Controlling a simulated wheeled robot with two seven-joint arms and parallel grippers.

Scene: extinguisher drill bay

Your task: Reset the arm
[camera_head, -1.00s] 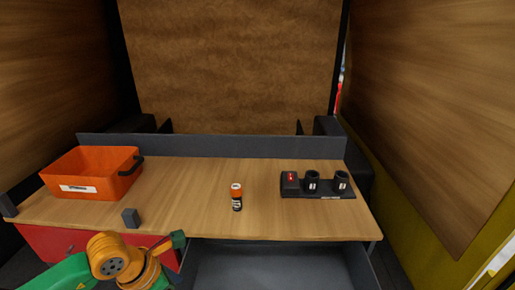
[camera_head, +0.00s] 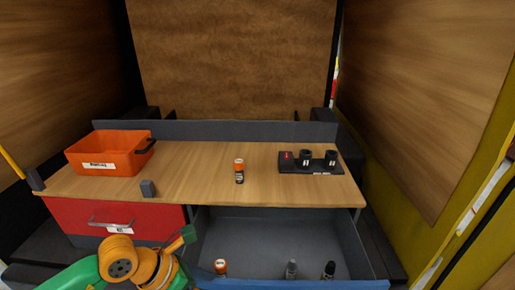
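My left arm comes in from the lower left, green with orange joints. My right gripper is out of view.
On the wooden table (camera_head: 200,180) are an orange bin (camera_head: 88,157), an orange-capped bottle (camera_head: 239,172), a grey block (camera_head: 148,188) and a black holder (camera_head: 325,169). An orange-topped item (camera_head: 221,267), a grey bottle (camera_head: 291,269) and a black bottle (camera_head: 329,270) stand in the drawer. A red drawer (camera_head: 75,219) is shut.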

